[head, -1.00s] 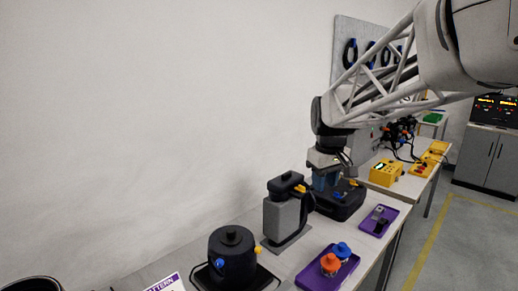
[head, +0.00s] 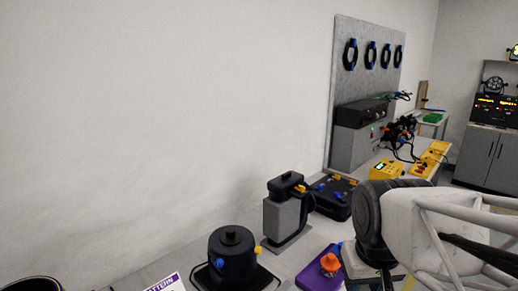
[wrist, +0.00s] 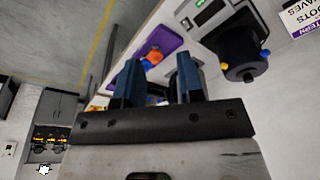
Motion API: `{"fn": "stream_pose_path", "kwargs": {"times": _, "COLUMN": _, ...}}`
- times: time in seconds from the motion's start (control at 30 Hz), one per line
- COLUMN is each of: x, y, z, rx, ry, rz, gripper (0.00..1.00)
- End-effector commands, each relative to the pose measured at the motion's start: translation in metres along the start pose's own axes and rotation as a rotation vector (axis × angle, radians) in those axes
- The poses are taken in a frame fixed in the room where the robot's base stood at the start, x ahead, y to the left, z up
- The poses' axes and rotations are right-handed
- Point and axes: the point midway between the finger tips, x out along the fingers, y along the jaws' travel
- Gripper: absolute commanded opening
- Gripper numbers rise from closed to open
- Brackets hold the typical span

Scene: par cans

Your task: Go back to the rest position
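My gripper shows in the wrist view (wrist: 158,78) with its two dark blue fingers apart. Nothing is held between them; the bench and floor show past the tips. In the head view my arm is folded at the lower right, and the gripper's fingers are hidden below or behind the wrist there. The gripper hangs off the near side of the bench (head: 291,264), apart from the things on it.
A purple tray (head: 312,279) with an orange-topped piece (head: 330,263) lies close to my wrist. A black pot (head: 232,262), a grey device (head: 282,218) and a black case (head: 333,199) stand along the wall. Yellow boxes (head: 386,170) are farther back.

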Motion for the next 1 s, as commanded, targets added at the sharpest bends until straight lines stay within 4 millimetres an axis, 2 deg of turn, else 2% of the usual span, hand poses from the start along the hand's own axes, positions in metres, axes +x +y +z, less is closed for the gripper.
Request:
{"fn": "stream_pose_path", "kwargs": {"times": 0.1, "x": 0.005, "y": 0.0, "z": 0.022, "rx": 0.031, "ry": 0.01, "rz": 0.001, "gripper": 0.35}}
{"fn": "stream_pose_path", "kwargs": {"times": 0.3, "x": 0.011, "y": -0.001, "z": 0.037, "rx": 0.055, "ry": 0.017, "rz": 0.001, "gripper": 0.35}}
{"fn": "stream_pose_path", "kwargs": {"times": 1.0, "x": 0.011, "y": -0.001, "z": 0.038, "rx": 0.057, "ry": 0.017, "rz": 0.001, "gripper": 0.35}}
